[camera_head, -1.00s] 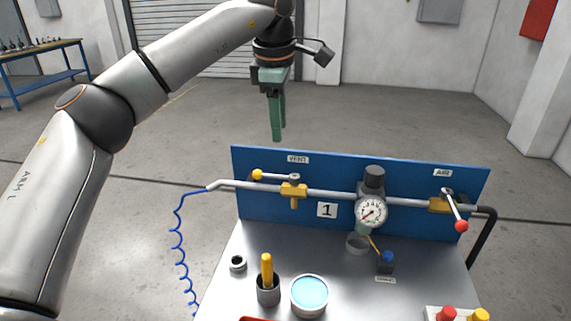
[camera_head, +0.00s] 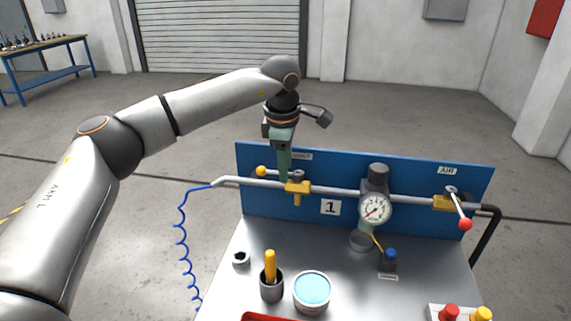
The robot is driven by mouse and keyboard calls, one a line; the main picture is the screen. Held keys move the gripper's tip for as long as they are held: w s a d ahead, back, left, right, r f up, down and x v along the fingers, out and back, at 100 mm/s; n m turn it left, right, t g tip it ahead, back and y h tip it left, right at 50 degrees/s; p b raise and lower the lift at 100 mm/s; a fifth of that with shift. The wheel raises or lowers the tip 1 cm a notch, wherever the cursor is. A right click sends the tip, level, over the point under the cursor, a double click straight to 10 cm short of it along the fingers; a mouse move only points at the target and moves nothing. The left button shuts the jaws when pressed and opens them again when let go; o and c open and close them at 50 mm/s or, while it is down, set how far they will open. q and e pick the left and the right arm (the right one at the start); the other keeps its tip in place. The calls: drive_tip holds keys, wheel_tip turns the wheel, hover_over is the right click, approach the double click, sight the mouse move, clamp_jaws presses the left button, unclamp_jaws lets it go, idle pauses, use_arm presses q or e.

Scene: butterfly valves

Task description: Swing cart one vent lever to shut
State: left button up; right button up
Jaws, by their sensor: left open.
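The vent valve (camera_head: 297,187) is a brass body on the grey pipe of cart one, under the VENT label, which my gripper partly covers. Its lever has a yellow ball knob (camera_head: 261,171) and points left, roughly along the pipe. My left gripper (camera_head: 284,178) points down with its green fingers at the lever, between the knob and the valve body. It is open; whether the fingers touch or straddle the lever I cannot tell. The blue panel (camera_head: 330,208) bears the number 1. My right gripper is not in view.
A pressure gauge (camera_head: 375,208) sits mid-pipe. The air valve lever with a red knob (camera_head: 465,224) is at the right. A cup with a yellow handle (camera_head: 271,286), a blue-filled tin (camera_head: 312,290) and a coiled blue hose (camera_head: 183,250) are in front and left.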

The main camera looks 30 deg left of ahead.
use_arm(q)
clamp_jaws()
idle(1.4)
